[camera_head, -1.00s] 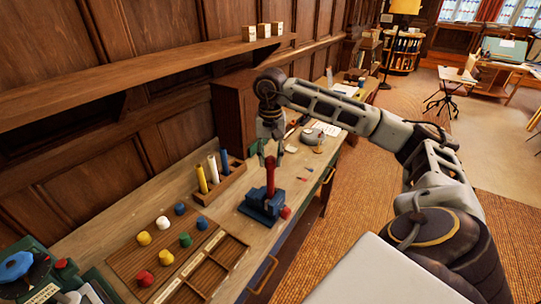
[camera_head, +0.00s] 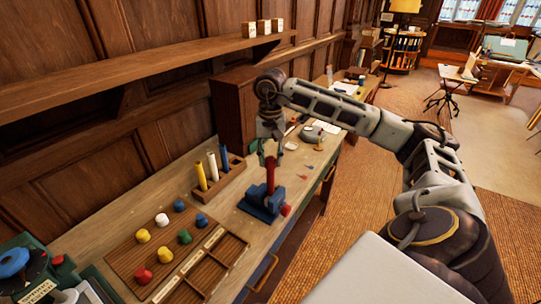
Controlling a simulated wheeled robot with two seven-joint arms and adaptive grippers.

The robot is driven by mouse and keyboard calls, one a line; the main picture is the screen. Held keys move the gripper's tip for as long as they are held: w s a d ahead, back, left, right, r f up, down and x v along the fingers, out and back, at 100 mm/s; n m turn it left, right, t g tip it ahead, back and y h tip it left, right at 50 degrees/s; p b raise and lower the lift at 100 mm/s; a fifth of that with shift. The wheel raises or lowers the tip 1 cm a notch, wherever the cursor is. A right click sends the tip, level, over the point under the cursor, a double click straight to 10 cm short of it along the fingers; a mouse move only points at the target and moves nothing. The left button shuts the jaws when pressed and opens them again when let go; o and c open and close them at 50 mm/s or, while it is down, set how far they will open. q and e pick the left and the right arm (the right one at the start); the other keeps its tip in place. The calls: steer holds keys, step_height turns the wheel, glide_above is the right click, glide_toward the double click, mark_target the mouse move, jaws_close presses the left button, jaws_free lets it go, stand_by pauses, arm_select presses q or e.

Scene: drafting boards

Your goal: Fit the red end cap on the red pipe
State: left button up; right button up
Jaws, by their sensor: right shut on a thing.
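The red pipe (camera_head: 270,181) stands upright in a blue vise (camera_head: 262,205) on the workbench. My right gripper (camera_head: 270,155) comes down from above and is shut on the upper end of the red pipe. The fingers partly hide the pipe's top. The red end cap (camera_head: 143,275) sits on the wooden board at the near left, apart from the pipe, among caps of other colours. My left gripper is not in view.
A wooden rack (camera_head: 232,178) with yellow, white and blue pipes stands just left of the vise. An empty compartment tray (camera_head: 222,262) lies at the bench's front. A green machine (camera_head: 30,272) fills the near left corner. A shelf (camera_head: 150,75) overhangs the back.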

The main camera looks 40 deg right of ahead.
steer(key=shift+f+b, duration=0.3)
steer(key=shift+f, duration=0.1)
steer(key=o, duration=1.2)
steer(key=shift+r, duration=0.2)
steer(key=shift+r, duration=5.3)
steer(key=shift+r, duration=0.55)
